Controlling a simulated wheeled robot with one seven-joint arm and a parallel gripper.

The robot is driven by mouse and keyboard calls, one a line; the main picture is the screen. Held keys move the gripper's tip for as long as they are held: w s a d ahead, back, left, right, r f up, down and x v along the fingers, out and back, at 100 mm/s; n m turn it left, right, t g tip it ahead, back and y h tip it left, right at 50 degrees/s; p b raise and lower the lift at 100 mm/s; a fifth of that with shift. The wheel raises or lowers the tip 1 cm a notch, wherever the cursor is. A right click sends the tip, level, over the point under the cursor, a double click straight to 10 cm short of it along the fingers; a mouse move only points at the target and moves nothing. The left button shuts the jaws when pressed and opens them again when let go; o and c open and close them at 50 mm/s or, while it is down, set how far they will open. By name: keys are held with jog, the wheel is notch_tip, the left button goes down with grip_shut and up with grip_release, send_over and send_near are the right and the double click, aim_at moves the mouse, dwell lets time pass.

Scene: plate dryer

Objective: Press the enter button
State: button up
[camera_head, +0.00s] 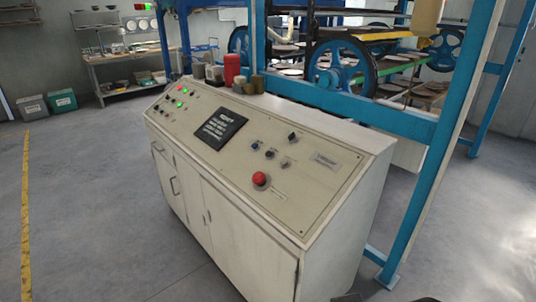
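The control console (330,255) is a cream cabinet with a sloped top panel, standing in the middle of the view. A large red round button (260,179) sits near the panel's front right. Small dark and bluish buttons (269,154) and a dark switch (292,137) are behind it. A black screen (220,129) with pale text is left of these. Lit green and red indicators (180,91) sit at the far left end. The labels are too small to read, so I cannot tell which button is enter. My gripper cannot be made out; small dark shapes at the bottom edge are unclear.
A red canister (232,69) and other small containers stand on the console's back ledge. A blue-framed machine with wheels (342,66) is behind, its blue post (425,190) close to the console's right. Grey floor (90,215) is open at left and front right.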

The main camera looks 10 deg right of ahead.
grip_shut()
dwell(1.4)
